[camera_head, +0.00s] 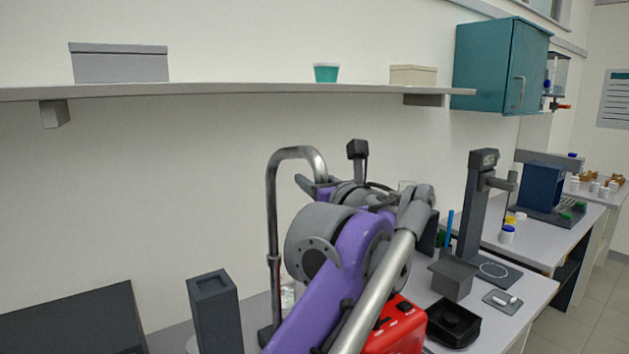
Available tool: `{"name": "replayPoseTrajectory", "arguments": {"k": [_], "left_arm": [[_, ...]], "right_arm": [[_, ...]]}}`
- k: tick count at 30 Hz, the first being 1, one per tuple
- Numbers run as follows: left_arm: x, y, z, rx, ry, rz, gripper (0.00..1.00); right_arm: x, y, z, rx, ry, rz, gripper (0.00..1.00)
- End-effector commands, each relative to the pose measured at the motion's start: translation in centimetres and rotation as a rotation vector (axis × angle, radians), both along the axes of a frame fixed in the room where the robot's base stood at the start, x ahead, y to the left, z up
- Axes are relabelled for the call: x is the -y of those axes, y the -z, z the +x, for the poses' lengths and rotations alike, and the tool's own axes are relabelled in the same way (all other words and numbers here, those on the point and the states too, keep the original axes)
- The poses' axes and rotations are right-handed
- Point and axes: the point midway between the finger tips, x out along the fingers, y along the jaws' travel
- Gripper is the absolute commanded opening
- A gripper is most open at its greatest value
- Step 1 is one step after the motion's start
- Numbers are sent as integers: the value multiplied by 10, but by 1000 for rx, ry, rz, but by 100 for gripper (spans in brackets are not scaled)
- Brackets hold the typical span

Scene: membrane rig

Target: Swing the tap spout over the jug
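The tap spout (271,195) is a grey metal gooseneck tube. It rises from the bench, left of my purple arm, and bends over to the right at the top. Its downturned end is near the far part of my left arm, and I cannot tell whether they touch. My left gripper (308,186) is mostly hidden behind my own wrist and forearm; its fingertips do not show clearly. A small patch of clear glass or plastic (288,296) shows between the spout's post and my arm; it may be the jug, but my arm hides the rest.
A dark square post (214,312) stands left of the spout, with a black panel (75,322) further left. Right of my arm are a red case (402,328), a black tray (454,322) and a dark stand (472,215). A shelf (230,91) runs along the wall above.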

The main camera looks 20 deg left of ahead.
Motion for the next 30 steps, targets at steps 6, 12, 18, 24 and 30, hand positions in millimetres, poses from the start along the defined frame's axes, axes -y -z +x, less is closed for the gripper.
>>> {"name": "replayPoseTrajectory", "arguments": {"k": [6, 12, 18, 24, 30], "left_arm": [[0, 0, 0, 0, 0, 0, 1], [0, 0, 0, 0, 0, 0, 0], [0, 0, 0, 0, 0, 0, 0], [0, 0, 0, 0, 0, 0, 0], [0, 0, 0, 0, 0, 0, 0]], "right_arm": [[0, 0, 0, 0, 0, 0, 50], [0, 0, 0, 0, 0, 0, 50], [0, 0, 0, 0, 0, 0, 50], [0, 0, 0, 0, 0, 0, 50], [0, 0, 0, 0, 0, 0, 50]]}}
